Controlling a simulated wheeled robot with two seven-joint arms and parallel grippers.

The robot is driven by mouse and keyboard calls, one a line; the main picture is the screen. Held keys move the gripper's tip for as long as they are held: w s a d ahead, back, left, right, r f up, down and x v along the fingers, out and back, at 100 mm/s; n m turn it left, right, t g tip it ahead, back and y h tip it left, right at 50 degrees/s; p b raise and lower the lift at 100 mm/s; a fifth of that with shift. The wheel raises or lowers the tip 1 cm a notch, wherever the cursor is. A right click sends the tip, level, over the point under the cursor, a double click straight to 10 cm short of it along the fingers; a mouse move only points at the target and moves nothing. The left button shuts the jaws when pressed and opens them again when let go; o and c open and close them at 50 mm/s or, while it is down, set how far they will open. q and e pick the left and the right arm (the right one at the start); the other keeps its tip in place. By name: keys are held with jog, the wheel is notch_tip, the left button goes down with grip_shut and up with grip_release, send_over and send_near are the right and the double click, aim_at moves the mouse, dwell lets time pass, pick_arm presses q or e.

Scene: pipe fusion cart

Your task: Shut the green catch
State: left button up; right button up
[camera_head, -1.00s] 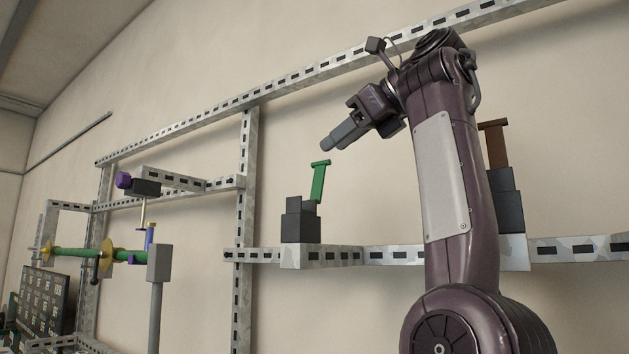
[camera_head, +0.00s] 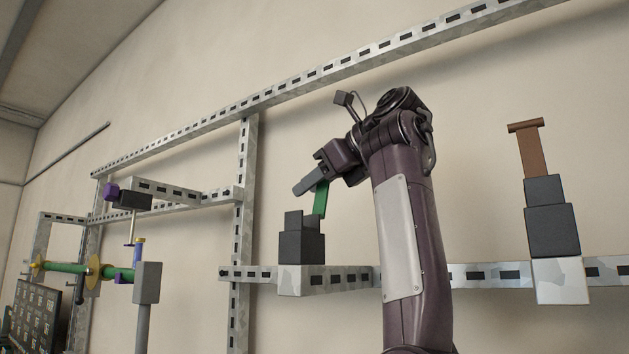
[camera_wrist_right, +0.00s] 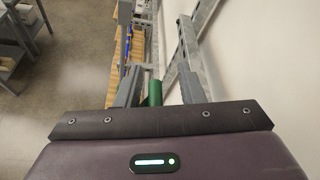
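The green catch (camera_head: 320,201) stands up from a dark block (camera_head: 302,245) on the lower rail, leaning slightly right. My right gripper (camera_head: 303,187) is at its upper end and hides its top in the head view. In the right wrist view the green catch (camera_wrist_right: 155,93) shows between the two grey fingers of my right gripper (camera_wrist_right: 158,88). The fingers are apart, with a gap between the catch and the right finger. Whether the left finger touches the catch I cannot tell. My left gripper is not in view.
A brown catch (camera_head: 530,150) stands upright on another dark block (camera_head: 551,230) at the right. The slotted lower rail (camera_head: 350,278) runs under both blocks. A green pipe (camera_head: 65,267) with yellow discs and a grey post (camera_head: 146,290) are at the left.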

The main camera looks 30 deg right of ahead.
jog(key=shift+s+a+r, duration=0.15)
jog(key=shift+s+r, duration=0.05)
jog(key=shift+s, duration=0.2)
jog(key=shift+s+a, duration=0.15)
jog(key=shift+a, duration=0.05)
jog(key=c, duration=0.4)
jog(key=shift+d, duration=0.1)
grip_shut()
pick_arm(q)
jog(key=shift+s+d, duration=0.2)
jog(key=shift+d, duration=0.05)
